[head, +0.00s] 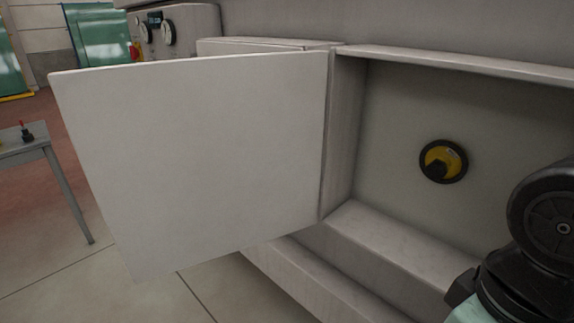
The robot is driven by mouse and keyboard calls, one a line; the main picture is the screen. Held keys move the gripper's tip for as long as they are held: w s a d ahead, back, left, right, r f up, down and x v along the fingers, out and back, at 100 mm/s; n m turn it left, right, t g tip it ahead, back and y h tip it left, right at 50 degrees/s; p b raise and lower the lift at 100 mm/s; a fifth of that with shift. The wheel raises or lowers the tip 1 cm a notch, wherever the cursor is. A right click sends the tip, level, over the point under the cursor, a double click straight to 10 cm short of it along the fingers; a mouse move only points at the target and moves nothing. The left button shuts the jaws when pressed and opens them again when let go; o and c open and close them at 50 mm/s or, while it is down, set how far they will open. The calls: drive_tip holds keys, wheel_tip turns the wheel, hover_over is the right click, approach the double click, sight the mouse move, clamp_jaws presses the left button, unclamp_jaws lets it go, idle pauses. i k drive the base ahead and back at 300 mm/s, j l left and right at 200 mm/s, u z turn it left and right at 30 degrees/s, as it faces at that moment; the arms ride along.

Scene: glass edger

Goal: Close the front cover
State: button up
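The front cover (195,160) is a flat, pale grey panel. It stands wide open on the left side of the machine's front opening, joined near the opening's left edge and swung outward toward the left. The machine's recess (400,110) is exposed, with a yellow and black round part (443,161) on its back wall. Part of my arm shows at the lower right, in front of the recess. My gripper is outside the view.
A control panel (165,32) with knobs and a small display is behind the cover at upper left. A grey table (30,148) with a small red-topped item stands at the left. The tiled floor (60,270) between table and machine is clear.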

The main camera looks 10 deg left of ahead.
sight(185, 163)
drive_tip(key=j+z, duration=0.7)
drive_tip(key=k+j+z, duration=0.15)
drive_tip(key=j+z, duration=0.2)
drive_tip(key=k+j+z, duration=0.1)
drive_tip(key=j, duration=0.3)
drive_tip(key=k+j, duration=0.15)
drive_tip(key=j, duration=0.25)
drive_tip(key=k+j+z, duration=0.15)
drive_tip(key=j, duration=0.3)
drive_tip(key=k+j, duration=0.2)
drive_tip(key=j, duration=0.15)
drive_tip(key=k+j+z, duration=0.15)
drive_tip(key=j, duration=0.25)
drive_tip(key=k+j, duration=0.2)
drive_tip(key=j, duration=0.2)
drive_tip(key=k+j+z, duration=0.15)
drive_tip(key=j, duration=0.2)
drive_tip(key=k+j, duration=0.2)
drive_tip(key=j, duration=0.15)
drive_tip(key=k+j, duration=0.25)
drive_tip(key=j, duration=0.15)
